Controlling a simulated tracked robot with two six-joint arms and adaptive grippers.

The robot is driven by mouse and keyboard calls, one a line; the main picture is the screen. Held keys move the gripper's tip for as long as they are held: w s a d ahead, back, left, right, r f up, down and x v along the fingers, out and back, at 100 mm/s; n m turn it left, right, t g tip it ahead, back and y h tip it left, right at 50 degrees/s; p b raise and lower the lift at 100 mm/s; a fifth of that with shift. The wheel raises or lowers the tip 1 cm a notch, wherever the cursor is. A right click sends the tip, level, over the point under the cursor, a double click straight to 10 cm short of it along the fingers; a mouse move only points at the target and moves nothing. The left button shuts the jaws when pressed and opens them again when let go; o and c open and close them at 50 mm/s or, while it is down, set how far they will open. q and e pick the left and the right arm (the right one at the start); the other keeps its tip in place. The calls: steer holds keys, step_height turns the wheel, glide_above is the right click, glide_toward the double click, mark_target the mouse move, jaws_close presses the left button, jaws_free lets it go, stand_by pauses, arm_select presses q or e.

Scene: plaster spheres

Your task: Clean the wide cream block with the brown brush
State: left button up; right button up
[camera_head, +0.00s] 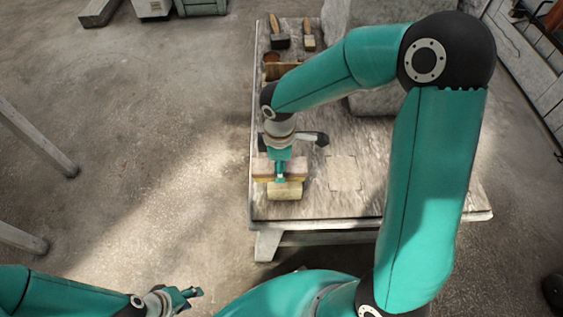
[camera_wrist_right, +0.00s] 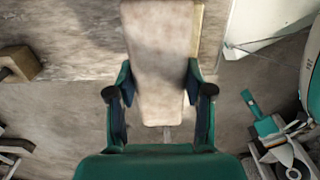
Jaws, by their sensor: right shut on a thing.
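My right gripper (camera_head: 281,179) is over the front left of the table and is shut on the brown brush (camera_head: 264,167). In the right wrist view, the brush's long pale brown body (camera_wrist_right: 160,40) stands between the two fingers (camera_wrist_right: 158,92). A pale yellow band shows along one edge of it. The wide cream block (camera_head: 285,191) lies on the table just in front of the brush, partly hidden by the gripper. I cannot tell whether brush and block touch. My left gripper (camera_head: 181,296) is open and empty, low over the floor; it also shows in the right wrist view (camera_wrist_right: 272,128).
The worn table (camera_head: 310,208) has a flat pale square (camera_head: 345,173) right of the block. Two brushes lie at the back, one dark (camera_head: 280,41) and one light (camera_head: 309,41). A large grey stone block (camera_head: 375,102) stands at the back right, partly behind my right arm.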

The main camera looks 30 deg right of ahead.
mark_target(293, 164)
steer(key=shift+s+d, duration=0.5)
steer(key=shift+d, duration=0.25)
steer(key=shift+s+d, duration=0.45)
steer(key=shift+d, duration=0.25)
steer(key=shift+w+a, duration=0.1)
steer(key=shift+w+a, duration=0.55)
steer(key=shift+a, duration=0.35)
steer(key=shift+w+a, duration=0.55)
steer(key=shift+a, duration=0.35)
steer(key=shift+s+d+r+p, duration=0.3)
steer(key=shift+d+r+p, duration=0.1)
steer(key=shift+d, duration=0.1)
steer(key=shift+s+d+r+p, duration=0.25)
steer(key=shift+s+d+r, duration=0.1)
steer(key=shift+d, duration=0.15)
steer(key=shift+f+b, duration=0.65)
steer(key=shift+f, duration=0.15)
